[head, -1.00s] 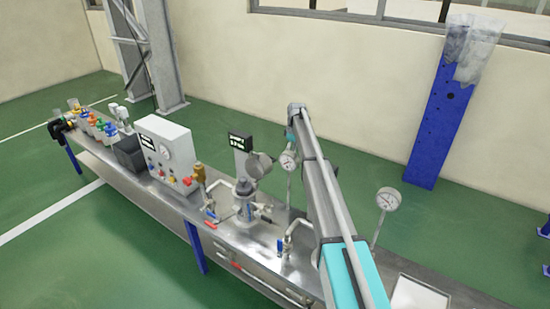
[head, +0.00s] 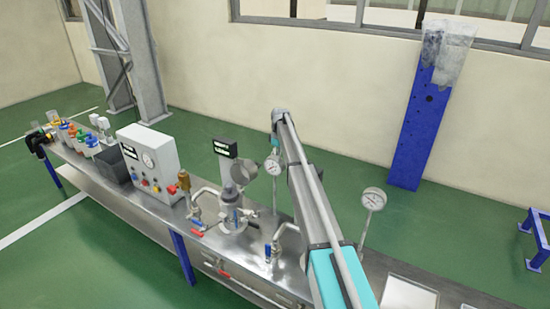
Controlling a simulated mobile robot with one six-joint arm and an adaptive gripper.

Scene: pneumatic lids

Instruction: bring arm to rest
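My arm reaches up from the bottom of the head view, its teal and grey links slanting up and left over the bench. The far visible end of the arm is a grey joint near the upper middle of the view. My gripper cannot be made out; no fingers show. The arm crosses in front of part of the metal bench (head: 128,198) and hides what lies behind it there.
The bench carries a grey control box (head: 149,158) with a gauge, a vessel with valves (head: 233,213), a dial gauge on a stem (head: 372,200) and several coloured bottles at the far left. A blue perforated post (head: 420,130) leans against the wall. Green floor lies open in front.

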